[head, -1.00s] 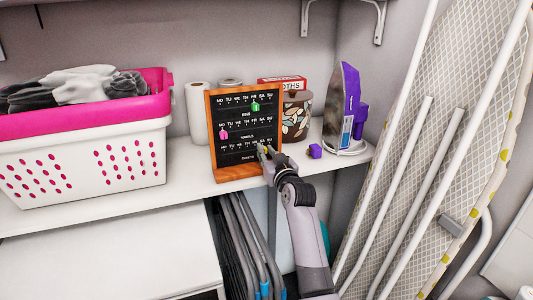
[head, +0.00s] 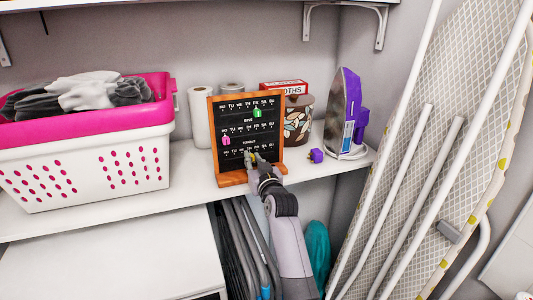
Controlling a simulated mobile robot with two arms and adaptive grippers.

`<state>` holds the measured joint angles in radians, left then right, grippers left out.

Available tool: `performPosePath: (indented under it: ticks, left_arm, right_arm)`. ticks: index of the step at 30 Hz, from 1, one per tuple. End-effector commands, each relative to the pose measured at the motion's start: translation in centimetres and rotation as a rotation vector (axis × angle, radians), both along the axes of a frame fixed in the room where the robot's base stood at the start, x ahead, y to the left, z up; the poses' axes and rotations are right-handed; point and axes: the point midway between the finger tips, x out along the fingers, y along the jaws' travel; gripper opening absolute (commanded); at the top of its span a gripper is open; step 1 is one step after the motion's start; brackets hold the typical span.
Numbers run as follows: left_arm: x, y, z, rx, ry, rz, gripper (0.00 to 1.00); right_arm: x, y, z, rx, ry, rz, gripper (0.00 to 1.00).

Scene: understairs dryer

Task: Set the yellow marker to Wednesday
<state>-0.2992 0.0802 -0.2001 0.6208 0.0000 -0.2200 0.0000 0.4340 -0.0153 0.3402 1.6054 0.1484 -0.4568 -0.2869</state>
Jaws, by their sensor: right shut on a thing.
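The weekly board (head: 215,165) is a black panel in an orange wooden frame, standing on the shelf. It has several rows of day letters. A green marker (head: 257,113) hangs on the top row, right of the middle. A pink marker (head: 227,140) hangs at the left end of the middle row. My right gripper (head: 252,157) is at the bottom row, near its middle, shut on the small yellow marker, which the fingers mostly hide. I cannot tell exactly which day it is under. My left gripper is not in view.
A pink and white laundry basket (head: 90,165) stands left on the shelf (head: 110,215). An ironing board (head: 440,130) leans at right.

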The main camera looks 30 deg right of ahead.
Motion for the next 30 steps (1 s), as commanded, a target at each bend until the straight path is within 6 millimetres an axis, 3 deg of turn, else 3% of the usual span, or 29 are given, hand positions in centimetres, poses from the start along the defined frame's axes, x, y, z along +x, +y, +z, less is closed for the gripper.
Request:
performPosePath:
  ticks: [4, 14, 15, 23, 30]
  left_arm:
    - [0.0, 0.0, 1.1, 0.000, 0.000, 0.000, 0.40]
    - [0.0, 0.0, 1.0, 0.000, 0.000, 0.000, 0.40]
    - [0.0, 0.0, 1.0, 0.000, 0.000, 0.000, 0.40]
    - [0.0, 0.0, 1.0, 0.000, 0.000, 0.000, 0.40]
    - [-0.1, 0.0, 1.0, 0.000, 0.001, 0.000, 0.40]
  right_arm:
    - [0.5, 2.1, 0.1, 0.000, 0.002, 0.002, 0.00]
    - [0.6, 2.4, 0.0, -0.003, 0.002, 0.001, 0.00]
    - [0.6, 2.4, 0.0, -0.003, 0.002, 0.001, 0.18]
    - [0.6, 2.4, 0.0, -0.002, 0.000, 0.001, 0.36]
    - [0.6, 2.4, 0.0, -0.001, 0.000, 0.000, 0.37]
